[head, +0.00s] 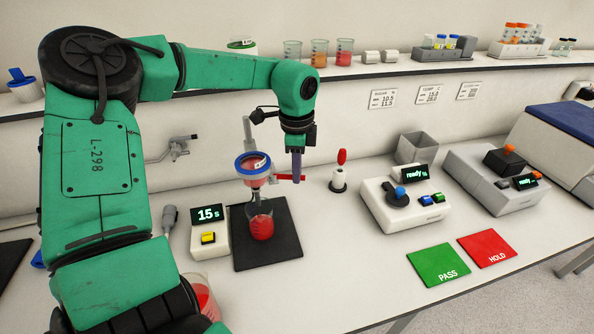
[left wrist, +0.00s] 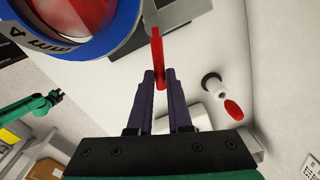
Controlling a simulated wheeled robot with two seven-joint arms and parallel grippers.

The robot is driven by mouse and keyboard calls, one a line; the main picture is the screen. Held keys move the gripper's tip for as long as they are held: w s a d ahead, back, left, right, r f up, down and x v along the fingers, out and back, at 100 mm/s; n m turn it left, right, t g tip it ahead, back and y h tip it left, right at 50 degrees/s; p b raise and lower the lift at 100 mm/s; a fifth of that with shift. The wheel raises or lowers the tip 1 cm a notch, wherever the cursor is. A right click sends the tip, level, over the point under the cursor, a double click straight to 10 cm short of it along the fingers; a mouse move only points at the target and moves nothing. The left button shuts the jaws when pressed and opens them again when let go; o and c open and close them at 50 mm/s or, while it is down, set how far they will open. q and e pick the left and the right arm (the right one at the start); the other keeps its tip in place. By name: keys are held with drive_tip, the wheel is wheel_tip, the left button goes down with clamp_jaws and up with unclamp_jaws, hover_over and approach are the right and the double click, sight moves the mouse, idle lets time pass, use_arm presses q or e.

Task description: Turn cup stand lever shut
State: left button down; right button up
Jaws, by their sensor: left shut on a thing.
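The cup stand holds a blue-rimmed cup (head: 252,166) with red contents, above a glass beaker (head: 261,224) of red liquid on a black mat (head: 285,245). The red lever (head: 281,178) sticks out sideways to the right, below the cup. It also shows in the left wrist view (left wrist: 157,45), edge-on. My left gripper (head: 297,178) points down at the lever's outer end. In the left wrist view its dark fingers (left wrist: 160,78) are shut on the lever, one on each side. The lever's joint is mostly hidden. My right gripper is not seen.
A timer (head: 209,232) reading 15 s stands left of the mat. A red-topped post (head: 339,175) stands right of the lever. A white device (head: 405,205) and green PASS (head: 438,262) and red HOLD (head: 488,247) pads lie farther right. A shelf (head: 375,70) runs behind.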

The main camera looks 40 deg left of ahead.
use_arm(q)
drive_tip(key=shift+w+a+f+n+b, duration=0.2)
drive_tip(key=shift+w+f+n+b, duration=0.15)
drive_tip(key=shift+b, duration=0.25)
drive_tip(key=shift+r+n, duration=0.2)
drive_tip(key=shift+n, duration=0.05)
drive_tip(key=shift+s+r, duration=0.1)
drive_tip(key=shift+r, duration=0.15)
drive_tip(key=c, duration=0.8)
unclamp_jaws()
drive_tip(key=shift+c, duration=0.2)
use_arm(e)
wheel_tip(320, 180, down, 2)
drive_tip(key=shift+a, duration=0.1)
use_arm(q)
drive_tip(key=shift+f, duration=0.1)
wheel_tip(320, 180, up, 15)
drive_tip(key=b, duration=0.2)
drive_tip(key=shift+s+d+f, duration=0.2)
drive_tip(key=shift+s+d, duration=0.1)
drive_tip(key=shift+s, duration=0.05)
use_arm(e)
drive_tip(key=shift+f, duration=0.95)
